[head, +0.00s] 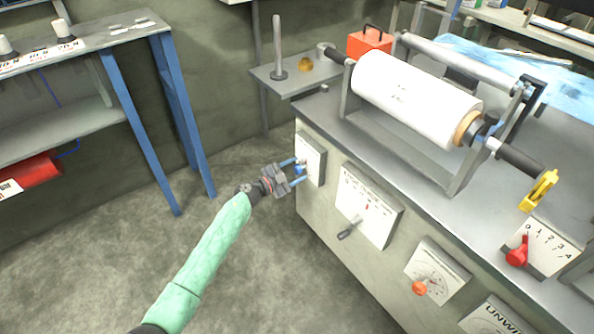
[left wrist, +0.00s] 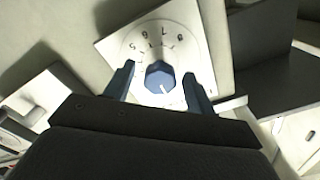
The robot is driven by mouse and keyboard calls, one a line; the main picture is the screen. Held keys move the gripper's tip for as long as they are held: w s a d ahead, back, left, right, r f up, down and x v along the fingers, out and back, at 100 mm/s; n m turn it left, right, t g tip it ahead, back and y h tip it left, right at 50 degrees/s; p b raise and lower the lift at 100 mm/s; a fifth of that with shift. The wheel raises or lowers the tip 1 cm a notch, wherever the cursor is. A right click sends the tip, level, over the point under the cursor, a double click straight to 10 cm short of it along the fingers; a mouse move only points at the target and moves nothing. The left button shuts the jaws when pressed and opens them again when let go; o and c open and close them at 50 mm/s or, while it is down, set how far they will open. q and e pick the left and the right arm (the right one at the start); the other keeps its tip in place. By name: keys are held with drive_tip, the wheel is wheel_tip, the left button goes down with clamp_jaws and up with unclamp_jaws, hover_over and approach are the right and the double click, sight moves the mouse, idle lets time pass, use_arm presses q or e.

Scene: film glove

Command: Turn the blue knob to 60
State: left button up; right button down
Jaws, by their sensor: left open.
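The blue knob (left wrist: 158,76) sits on a white dial plate (left wrist: 182,25) with dark numbers and tick marks around it. A pale pointer line on the knob points toward the lower right in the left wrist view. I cannot read which value it marks. My left gripper (head: 299,170) is open, with one blue finger on each side of the knob; I cannot tell whether they touch it. In the head view the knob (head: 299,169) is a small blue patch between the fingers, and the plate (head: 314,157) is on the machine's left front. My right gripper is not in view.
The grey machine (head: 320,220) carries a white film roll (head: 415,98) on top. A blue-legged bench (head: 130,120) stands left, with open floor between.

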use_arm(q)
drive_tip(key=shift+w+d, duration=0.3)
drive_tip(key=shift+d, duration=0.1)
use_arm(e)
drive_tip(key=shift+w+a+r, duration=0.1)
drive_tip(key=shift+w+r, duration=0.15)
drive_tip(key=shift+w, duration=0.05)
use_arm(q)
drive_tip(key=c, duration=1)
drive_tip(key=shift+o, duration=0.2)
